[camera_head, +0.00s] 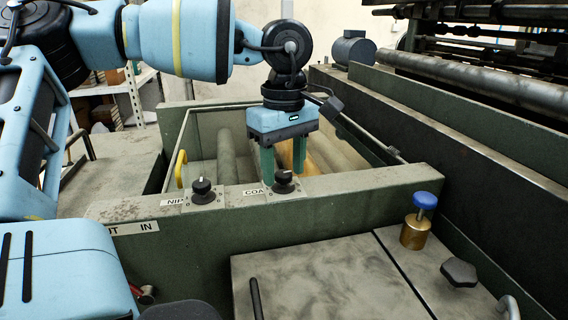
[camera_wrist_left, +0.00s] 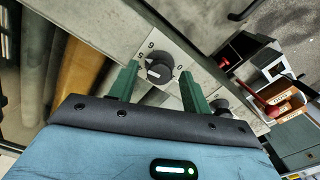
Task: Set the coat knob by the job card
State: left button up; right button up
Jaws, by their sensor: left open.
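The coat knob (camera_head: 284,181) is black and sits on a small plate on the green rail, beside a partly covered label reading "COA". My left gripper (camera_head: 283,163) is open and points down at it, one finger to each side. In the left wrist view the knob (camera_wrist_left: 159,71) shows between the two green fingers, with gaps visible, and a white mark on its top. Its pale dial plate carries numbers, a 9 and a 5 among them. I cannot make out a job card. My right gripper is not in view.
The nip knob (camera_head: 203,190) stands left of the coat knob on the same rail. A yellow handle (camera_head: 181,168) and rollers (camera_head: 228,155) lie behind. A blue-topped brass post (camera_head: 416,230) and a dark knob (camera_head: 459,272) stand at the right.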

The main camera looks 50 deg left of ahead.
aim_at(284, 173)
pick_arm(q)
notch_tip(284, 173, up, 8)
jog(key=shift+f, duration=0.1)
dwell(0.4)
dwell(0.5)
